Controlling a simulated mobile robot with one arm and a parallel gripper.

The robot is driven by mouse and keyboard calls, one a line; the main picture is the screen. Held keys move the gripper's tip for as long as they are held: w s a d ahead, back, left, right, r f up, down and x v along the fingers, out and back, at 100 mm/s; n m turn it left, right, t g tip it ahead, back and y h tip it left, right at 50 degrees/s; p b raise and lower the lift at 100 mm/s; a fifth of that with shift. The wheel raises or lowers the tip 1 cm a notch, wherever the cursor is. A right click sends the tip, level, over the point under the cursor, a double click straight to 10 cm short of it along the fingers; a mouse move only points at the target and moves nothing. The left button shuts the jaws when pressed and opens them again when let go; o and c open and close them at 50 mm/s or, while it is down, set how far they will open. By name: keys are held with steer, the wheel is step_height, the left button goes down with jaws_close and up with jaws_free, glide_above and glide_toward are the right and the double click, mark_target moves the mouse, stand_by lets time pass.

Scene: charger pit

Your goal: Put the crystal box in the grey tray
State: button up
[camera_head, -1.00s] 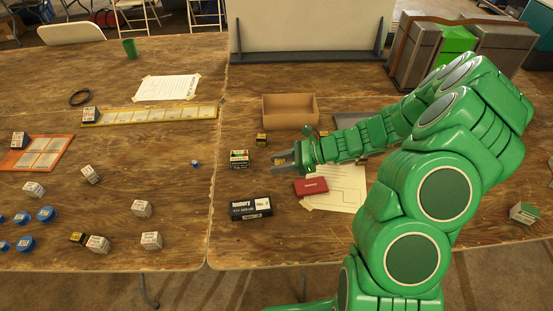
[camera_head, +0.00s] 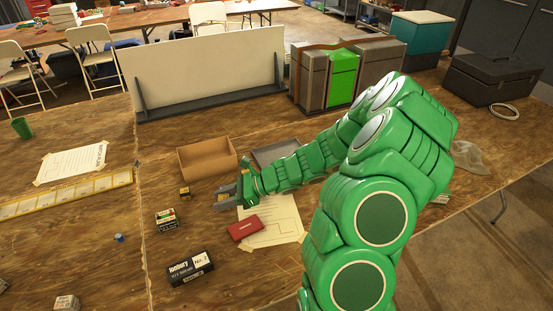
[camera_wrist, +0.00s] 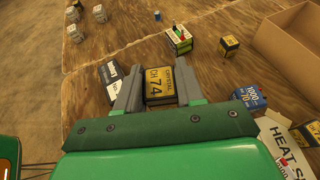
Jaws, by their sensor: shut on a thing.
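The crystal box (camera_wrist: 159,84) is black and yellow, labelled "CRYSTAL CH 74", and sits between my gripper's two grey fingers in the wrist view. My gripper (camera_head: 227,198) is shut on it, above the table to the left of the white paper sheet. In the head view the box is too small and covered to make out clearly. The grey tray (camera_head: 262,157) lies behind my forearm, to the right of the cardboard box; my arm hides its front part. My gripper is in front of and left of the tray, apart from it.
An open cardboard box (camera_head: 207,171) stands left of the tray. A small black-yellow box (camera_head: 184,192), a green-red box (camera_head: 166,220), a black box (camera_head: 190,268) and a red box (camera_head: 245,229) lie around my gripper. A white panel (camera_head: 205,75) and bins (camera_head: 340,78) stand behind.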

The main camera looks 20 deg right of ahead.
steer(key=w+d+m+t+h, duration=0.3)
steer(key=w+d, duration=0.2)
steer(key=d, duration=0.4)
steer(key=w+d+m+t+h, duration=0.2)
steer(key=w+d+m+t, duration=0.15)
steer(key=d, duration=0.55)
steer(key=w+d+m+t+h, duration=0.25)
steer(key=w+d, duration=0.25)
steer(key=d, duration=0.4)
steer(key=m, duration=0.1)
glide_above(282, 157)
steer(key=shift+g+h, duration=0.25)
steer(key=shift+g, duration=0.15)
steer(key=shift+s+a+f, duration=0.1)
steer(key=shift+s+f, duration=0.05)
steer(key=shift+f, duration=2.2)
steer(key=shift+s+a+f, duration=0.1)
steer(key=shift+f, duration=2.2)
steer(key=shift+w+d+f, duration=0.1)
steer(key=shift+w+f, duration=0.1)
steer(key=shift+f, duration=1.5)
steer(key=shift+f, duration=0.1)
steer(key=o, duration=1)
